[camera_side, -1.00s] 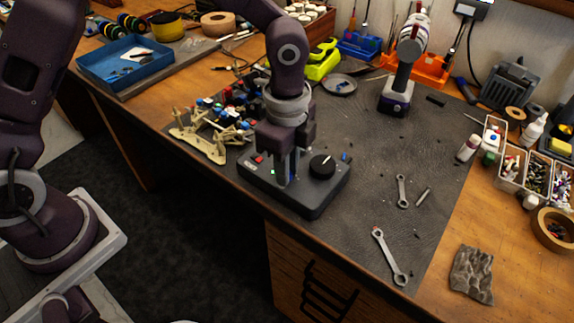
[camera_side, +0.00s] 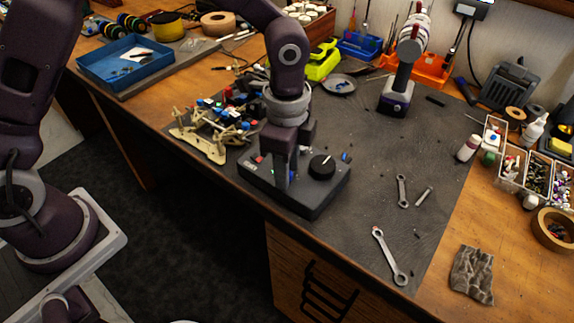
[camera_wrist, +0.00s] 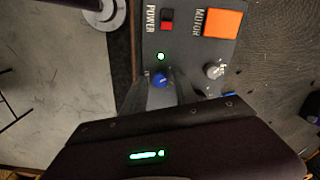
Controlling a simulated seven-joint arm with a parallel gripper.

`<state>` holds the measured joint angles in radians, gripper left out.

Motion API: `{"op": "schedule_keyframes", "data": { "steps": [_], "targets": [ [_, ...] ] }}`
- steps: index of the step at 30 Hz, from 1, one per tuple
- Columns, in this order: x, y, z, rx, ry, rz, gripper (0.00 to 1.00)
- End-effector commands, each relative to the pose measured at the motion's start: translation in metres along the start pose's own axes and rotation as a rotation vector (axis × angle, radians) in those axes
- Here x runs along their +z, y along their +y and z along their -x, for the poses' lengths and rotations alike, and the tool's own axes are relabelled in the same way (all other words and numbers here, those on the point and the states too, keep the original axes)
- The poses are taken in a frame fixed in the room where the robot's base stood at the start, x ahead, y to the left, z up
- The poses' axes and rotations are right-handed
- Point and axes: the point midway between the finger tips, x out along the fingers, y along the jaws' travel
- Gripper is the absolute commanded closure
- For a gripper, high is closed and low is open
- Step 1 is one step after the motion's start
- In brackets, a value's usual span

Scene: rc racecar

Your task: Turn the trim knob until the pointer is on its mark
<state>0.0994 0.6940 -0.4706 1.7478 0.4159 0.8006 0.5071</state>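The dark control box (camera_side: 318,200) lies on the mat with a large black knob (camera_side: 322,167) on its right part; this knob has a white pointer line. In the wrist view the box shows a small blue knob (camera_wrist: 159,81) below a green light, and a grey knob (camera_wrist: 214,70) to its right. I cannot read which one is labelled trim, nor see its mark. My gripper (camera_side: 281,184) points down at the box, left of the black knob. In the wrist view its fingertips (camera_wrist: 161,86) are at the blue knob; whether they press on it I cannot tell.
A red power switch (camera_wrist: 168,19) and an orange motor button (camera_wrist: 222,22) are on the box. A tan chassis (camera_side: 200,142) with electronics stands close behind left.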

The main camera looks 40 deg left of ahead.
Motion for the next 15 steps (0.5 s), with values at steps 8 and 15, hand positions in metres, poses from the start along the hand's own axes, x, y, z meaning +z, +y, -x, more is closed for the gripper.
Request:
{"op": "schedule_keyframes", "data": {
  "steps": [8,15],
  "targets": [
    [0.000,0.000,0.000,0.000,0.000,0.000,0.59],
    [-0.001,-0.001,0.036,-0.005,0.003,0.002,0.59]
  ]
}}
